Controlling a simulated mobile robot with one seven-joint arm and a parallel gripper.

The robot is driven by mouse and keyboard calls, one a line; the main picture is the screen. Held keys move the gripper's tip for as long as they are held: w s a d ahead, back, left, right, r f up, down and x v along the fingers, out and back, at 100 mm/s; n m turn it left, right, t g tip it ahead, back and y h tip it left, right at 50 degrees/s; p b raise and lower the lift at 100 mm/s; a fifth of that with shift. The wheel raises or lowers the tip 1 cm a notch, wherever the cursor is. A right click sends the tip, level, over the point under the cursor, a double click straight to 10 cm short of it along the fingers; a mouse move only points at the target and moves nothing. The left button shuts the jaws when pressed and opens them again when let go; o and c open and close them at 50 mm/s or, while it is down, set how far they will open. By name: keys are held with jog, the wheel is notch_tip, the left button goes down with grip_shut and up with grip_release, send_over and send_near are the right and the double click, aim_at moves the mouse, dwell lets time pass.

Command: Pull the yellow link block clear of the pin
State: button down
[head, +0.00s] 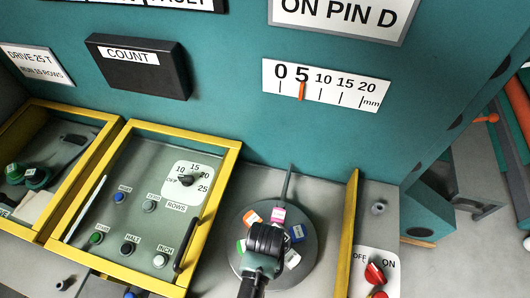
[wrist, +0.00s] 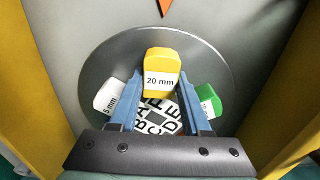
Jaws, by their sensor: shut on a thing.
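The yellow link block (wrist: 160,64), labelled "20 mm", stands at the top middle of the wrist view, between the blue fingertips of my gripper (wrist: 160,80). The fingers are shut on its sides. Behind it lies a grey round plate (wrist: 105,62) with a lettered black-and-white face (wrist: 158,118) at its middle. The pin is not distinguishable. In the head view my gripper (head: 265,242) is over the plate (head: 305,250) and hides the yellow block.
A white "5 mm" block (wrist: 108,97) and a green block (wrist: 206,100) flank the fingers. Yellow walls stand close on both sides; the right one (head: 348,235) shows in the head view.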

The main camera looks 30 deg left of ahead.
jog(key=shift+r+p, duration=0.6)
jog(key=shift+r+p, duration=1.95)
jog(key=shift+p, duration=0.2)
jog(key=shift+r+p, duration=0.65)
jog(key=shift+r, duration=1.35)
